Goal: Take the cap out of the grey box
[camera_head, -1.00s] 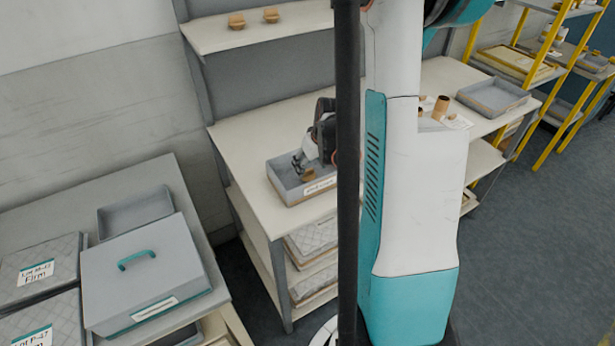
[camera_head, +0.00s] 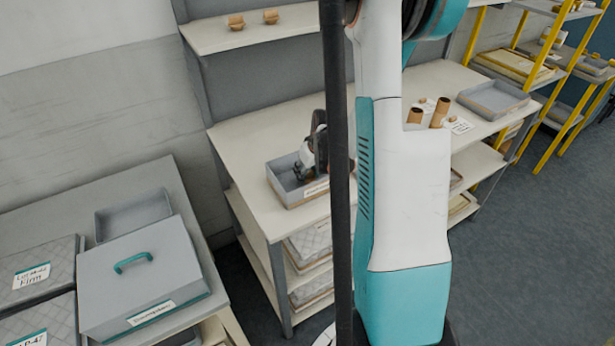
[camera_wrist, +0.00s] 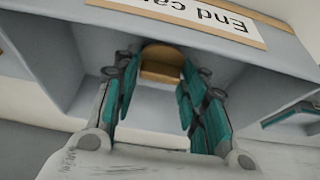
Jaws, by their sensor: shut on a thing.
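The grey box (camera_head: 274,186) stands on the white workbench, with my gripper (camera_head: 304,176) reaching down into it. In the wrist view the cap (camera_wrist: 161,64) is a brown, round-edged piece between the teal finger pads of my gripper (camera_wrist: 158,82). My gripper is shut on the cap. The box wall (camera_wrist: 190,30) with an "End cap" label (camera_wrist: 195,18) shows upside down behind it. In the head view the cap is hidden by my gripper, and a dark pole covers part of the arm.
Two brown caps (camera_head: 236,22) sit on the upper shelf. Cardboard tubes (camera_head: 440,112) stand to the right on the bench, near another grey tray (camera_head: 494,98). A grey lidded box (camera_head: 140,278) is on the left table. The bench left of the box is clear.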

